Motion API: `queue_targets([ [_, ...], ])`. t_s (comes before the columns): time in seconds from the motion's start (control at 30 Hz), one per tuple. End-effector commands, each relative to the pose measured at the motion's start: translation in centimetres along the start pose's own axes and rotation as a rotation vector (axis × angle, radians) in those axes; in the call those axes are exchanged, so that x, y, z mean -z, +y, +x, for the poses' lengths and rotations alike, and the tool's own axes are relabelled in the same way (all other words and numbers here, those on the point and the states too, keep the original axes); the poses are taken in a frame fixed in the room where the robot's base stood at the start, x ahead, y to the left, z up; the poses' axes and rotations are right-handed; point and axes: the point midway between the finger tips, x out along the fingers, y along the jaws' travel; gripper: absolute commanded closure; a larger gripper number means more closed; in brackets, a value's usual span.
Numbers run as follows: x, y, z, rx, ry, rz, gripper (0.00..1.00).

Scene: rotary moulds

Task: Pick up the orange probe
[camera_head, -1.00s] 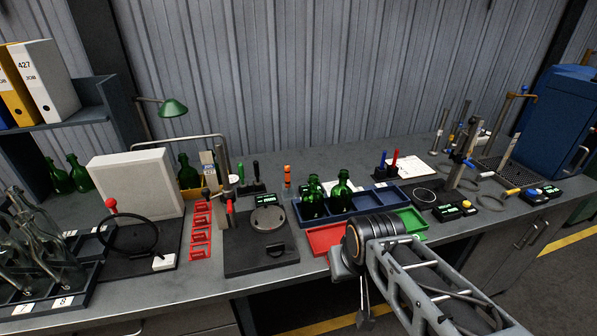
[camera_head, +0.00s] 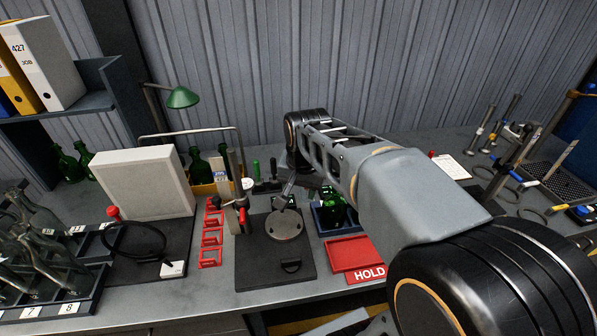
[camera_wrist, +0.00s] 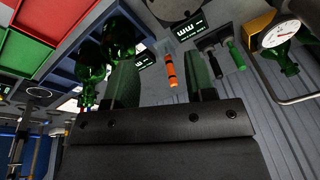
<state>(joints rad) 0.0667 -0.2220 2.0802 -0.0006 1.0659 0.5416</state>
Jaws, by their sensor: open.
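The orange probe (camera_wrist: 171,70) shows in the wrist view as a small orange stick with dark bands, lying in the gap between my two fingers as seen from the wrist. My gripper (camera_wrist: 162,72) is open and empty, and the probe looks to be beyond the fingertips, apart from them. In the head view my gripper (camera_head: 288,190) is small and partly hidden by my arm, above the back part of the bench. The probe is not visible in the head view, where my arm covers that area.
Green bottles (camera_wrist: 119,38) stand in a blue tray close beside one finger. A black stand with dark and green-handled tools (camera_wrist: 233,54) and a dial gauge (camera_wrist: 279,35) are on the other side. The red HOLD tray (camera_head: 352,256) lies in front.

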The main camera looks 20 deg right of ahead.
Motion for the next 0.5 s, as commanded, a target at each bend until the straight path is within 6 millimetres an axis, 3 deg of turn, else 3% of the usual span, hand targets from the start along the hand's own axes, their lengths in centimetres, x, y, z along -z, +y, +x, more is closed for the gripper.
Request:
queue_targets([
  [0.03,2.9,-0.6,-1.1,-0.021,-0.022,0.134,0.50],
  [0.2,10.2,-1.8,-1.4,-0.090,-0.072,0.568,0.50],
  [0.33,14.2,-2.2,-0.7,-0.139,-0.091,0.831,0.50],
  [0.5,17.4,-2.1,0.3,-0.186,-0.100,1.055,0.50],
])
